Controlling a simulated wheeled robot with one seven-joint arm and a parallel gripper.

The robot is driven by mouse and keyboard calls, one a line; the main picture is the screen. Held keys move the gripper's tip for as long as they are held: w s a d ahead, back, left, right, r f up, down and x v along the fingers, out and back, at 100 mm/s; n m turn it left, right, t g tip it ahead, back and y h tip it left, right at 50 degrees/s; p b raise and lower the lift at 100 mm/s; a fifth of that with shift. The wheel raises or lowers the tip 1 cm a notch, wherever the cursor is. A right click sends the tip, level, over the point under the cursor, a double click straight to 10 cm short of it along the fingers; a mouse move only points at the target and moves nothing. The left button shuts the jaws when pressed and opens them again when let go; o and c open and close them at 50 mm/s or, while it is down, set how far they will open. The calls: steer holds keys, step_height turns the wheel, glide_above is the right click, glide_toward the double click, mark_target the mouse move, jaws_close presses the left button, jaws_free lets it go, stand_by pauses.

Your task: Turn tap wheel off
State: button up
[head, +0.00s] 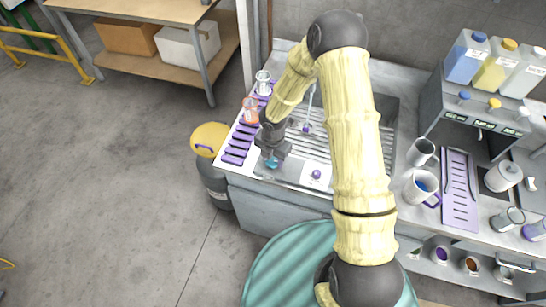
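My gripper (272,153) points down at the front left of the sink counter, close over a small blue wheel (271,164). The wheel sits on the counter's front ledge and is partly hidden by the gripper. I cannot tell whether the fingers touch it or how far apart they are. A purple knob (316,174) on a pale plate is to the right of the blue wheel. A thin tap spout (308,115) with a purple tip stands over the sink behind. I cannot tell whether water runs.
A purple drying rack (239,142) with glassware (263,84) is left of the sink. A yellow-lidded bin (209,140) stands left of the counter. Mugs (421,186) and a bottle shelf (497,100) are on the right. My arm hides part of the sink. The left floor is clear.

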steer(key=shift+c, duration=0.8)
steer(key=shift+m, duration=0.4)
steer(key=m+b, duration=0.1)
steer(key=m, duration=0.2)
steer(key=shift+b, duration=0.4)
steer(key=m+b, duration=0.2)
steer(key=m, duration=0.3)
steer(key=shift+m, duration=0.3)
steer(key=m+b, duration=0.2)
steer(key=m, duration=0.2)
steer(key=shift+m, duration=0.3)
steer(key=shift+m+b, duration=0.8)
steer(key=shift+m, duration=1.2)
steer(key=o, duration=1)
